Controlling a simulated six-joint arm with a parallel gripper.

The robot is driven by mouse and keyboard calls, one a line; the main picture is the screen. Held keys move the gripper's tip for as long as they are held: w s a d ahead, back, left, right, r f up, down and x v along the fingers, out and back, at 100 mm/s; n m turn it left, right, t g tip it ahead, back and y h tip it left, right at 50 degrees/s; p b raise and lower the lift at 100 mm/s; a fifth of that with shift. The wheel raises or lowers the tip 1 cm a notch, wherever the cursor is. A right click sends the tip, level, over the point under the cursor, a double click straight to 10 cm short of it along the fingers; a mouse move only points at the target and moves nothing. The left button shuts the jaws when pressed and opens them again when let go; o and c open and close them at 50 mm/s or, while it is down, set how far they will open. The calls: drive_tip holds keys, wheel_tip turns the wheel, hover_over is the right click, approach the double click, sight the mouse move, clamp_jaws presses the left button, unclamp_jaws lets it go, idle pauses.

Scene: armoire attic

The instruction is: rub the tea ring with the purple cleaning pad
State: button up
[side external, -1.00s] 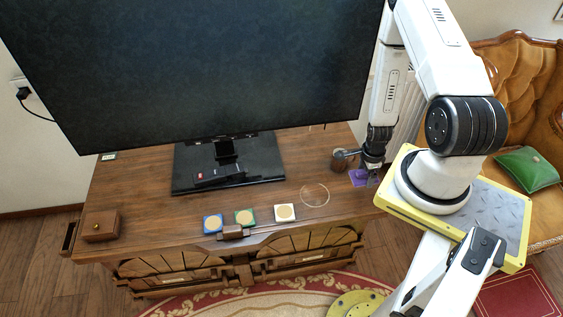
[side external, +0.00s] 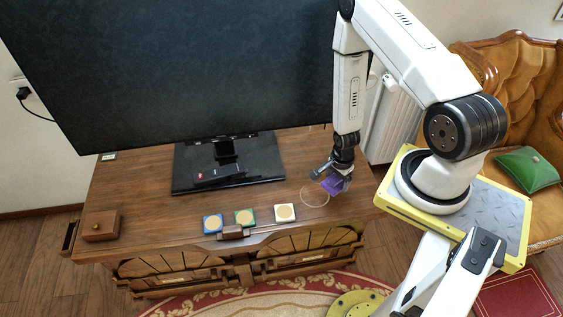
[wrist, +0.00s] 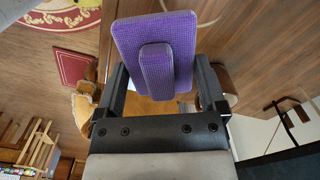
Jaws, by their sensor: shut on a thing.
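The purple cleaning pad (side external: 335,187) is in my gripper (side external: 329,176), in the side view. In the wrist view the pad (wrist: 183,45) shows its flat purple body and raised grip, with the fingers of my gripper (wrist: 162,85) on either side of the grip. The pad looks tilted in the side view and overlaps the right edge of the tea ring (side external: 309,204). I cannot tell whether it touches the wood. The ring is a thin pale circle on the brown cabinet top, partly hidden by the pad.
White, green and blue-edged coasters (side external: 285,212) lie left of the ring near the front edge. The television stand (side external: 262,170) is behind to the left. A brown cup (wrist: 229,84) shows beside the right finger in the wrist view. A wooden box (side external: 101,226) sits far left.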

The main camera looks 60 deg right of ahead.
drive_tip(key=shift+w+a+f+n, duration=0.1)
drive_tip(key=shift+w+a+n, duration=0.4)
drive_tip(key=shift+a, duration=0.2)
drive_tip(key=shift+w+a+f+n, duration=0.15)
drive_tip(key=shift+w+a+n, duration=0.25)
drive_tip(key=shift+a+n, duration=0.25)
drive_tip(key=shift+w+a+f+n, duration=0.1)
drive_tip(key=shift+w+a+n, duration=0.35)
drive_tip(key=shift+a, duration=0.35)
